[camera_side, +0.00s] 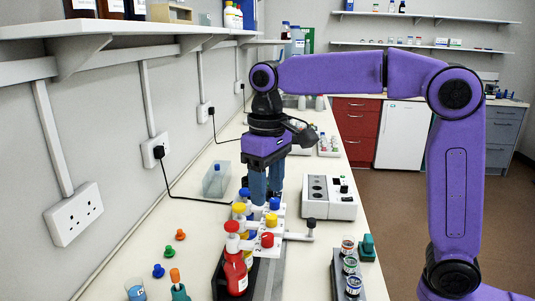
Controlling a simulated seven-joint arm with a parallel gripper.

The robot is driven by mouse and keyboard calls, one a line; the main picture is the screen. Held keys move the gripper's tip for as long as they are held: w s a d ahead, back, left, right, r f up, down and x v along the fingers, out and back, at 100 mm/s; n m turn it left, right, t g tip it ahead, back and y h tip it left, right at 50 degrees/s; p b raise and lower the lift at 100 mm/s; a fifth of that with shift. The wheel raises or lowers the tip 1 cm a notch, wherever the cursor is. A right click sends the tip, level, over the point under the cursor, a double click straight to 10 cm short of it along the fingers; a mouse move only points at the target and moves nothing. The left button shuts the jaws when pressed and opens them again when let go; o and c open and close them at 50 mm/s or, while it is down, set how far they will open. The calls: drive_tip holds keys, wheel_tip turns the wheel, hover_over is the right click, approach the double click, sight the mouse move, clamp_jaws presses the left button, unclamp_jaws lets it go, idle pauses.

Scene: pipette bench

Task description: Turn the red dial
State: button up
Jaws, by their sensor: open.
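The red dial (267,240) is a small round red knob on a white block on the bench, nearest the camera in a row with a yellow dial (270,220) and a blue dial (275,203). My gripper (266,192) points down with its blue-grey fingers apart and empty. It appears in the picture above and behind the dials, nearest the blue one, and clear of the red dial. The fingertips are partly hidden behind the blue dial and a blue cap, so I cannot tell their exact height.
Red, yellow and blue bottles (236,275) stand left of the dials. Loose coloured knobs (180,235) lie at left.

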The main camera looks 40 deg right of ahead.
wheel_tip(320, 180, up, 6)
drive_tip(key=shift+r, duration=0.2)
idle(0.6)
drive_tip(key=s+d+f+n, duration=0.4)
drive_tip(key=s+d+f, duration=0.3)
drive_tip(key=s+f, duration=0.3)
drive_tip(key=s+d+f+n, duration=0.4)
drive_tip(key=s+d+f, duration=0.3)
drive_tip(key=s, duration=0.9)
wheel_tip(320, 180, down, 3)
drive_tip(key=shift+s+r+n, duration=0.15)
drive_tip(key=shift+s+n, duration=0.1)
drive_tip(key=shift+n, duration=0.15)
drive_tip(key=shift+d, duration=0.1)
idle(0.3)
